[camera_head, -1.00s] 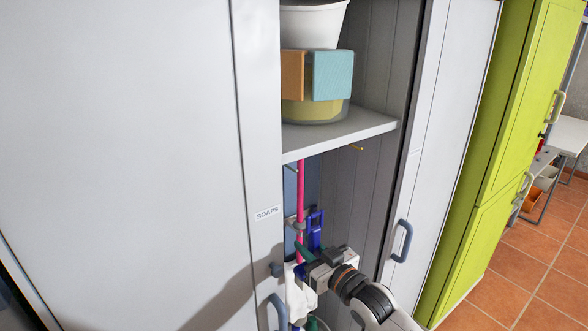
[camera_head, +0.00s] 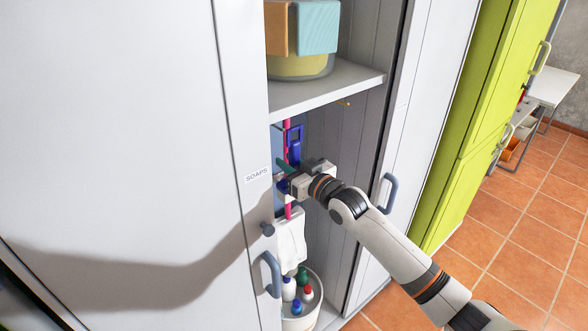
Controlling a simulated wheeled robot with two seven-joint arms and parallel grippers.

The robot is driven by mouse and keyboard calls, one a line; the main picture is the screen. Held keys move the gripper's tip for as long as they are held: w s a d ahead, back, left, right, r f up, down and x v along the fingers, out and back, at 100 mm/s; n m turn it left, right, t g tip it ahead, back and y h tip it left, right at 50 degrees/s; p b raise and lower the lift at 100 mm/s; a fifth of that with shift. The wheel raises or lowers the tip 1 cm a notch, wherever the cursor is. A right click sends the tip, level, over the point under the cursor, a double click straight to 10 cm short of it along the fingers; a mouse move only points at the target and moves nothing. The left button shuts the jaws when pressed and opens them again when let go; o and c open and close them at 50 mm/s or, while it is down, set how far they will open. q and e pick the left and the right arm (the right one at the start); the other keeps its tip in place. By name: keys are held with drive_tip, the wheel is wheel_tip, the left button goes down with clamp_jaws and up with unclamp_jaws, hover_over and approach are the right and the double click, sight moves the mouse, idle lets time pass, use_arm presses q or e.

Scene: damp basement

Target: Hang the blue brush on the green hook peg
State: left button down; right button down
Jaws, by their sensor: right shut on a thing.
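The blue brush (camera_head: 295,147) stands roughly upright inside the open cabinet, below the shelf. My right gripper (camera_head: 292,180) reaches in from the right and is shut on the brush's lower part, which is mostly hidden by the jaws. A dark green piece (camera_head: 284,164) sticks out left beside the jaws; I cannot tell what it belongs to. A small greenish peg (camera_head: 277,125), perhaps the green hook peg, shows faintly under the shelf's left front, left of the brush's top. I cannot tell whether brush and peg touch. My left gripper is not in view.
A pink pole (camera_head: 287,211) stands close beside the gripper, with a white cloth (camera_head: 290,243) below. A bucket (camera_head: 315,311) of bottles is at the bottom. Cabinet sides bound the narrow opening.

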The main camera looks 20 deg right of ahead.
drive_tip(key=shift+f+b+x, duration=0.2)
drive_tip(key=shift+b+x, duration=0.4)
drive_tip(key=shift+x, duration=0.35)
drive_tip(key=shift+f+b+x, duration=0.25)
drive_tip(key=shift+b+x, duration=0.4)
drive_tip(key=shift+x, duration=0.3)
drive_tip(key=shift+f+b+x, duration=0.2)
drive_tip(key=shift+b+x, duration=0.4)
drive_tip(key=shift+x, duration=0.35)
drive_tip(key=c, duration=1.1)
unclamp_jaws()
drive_tip(key=shift+s, duration=0.1)
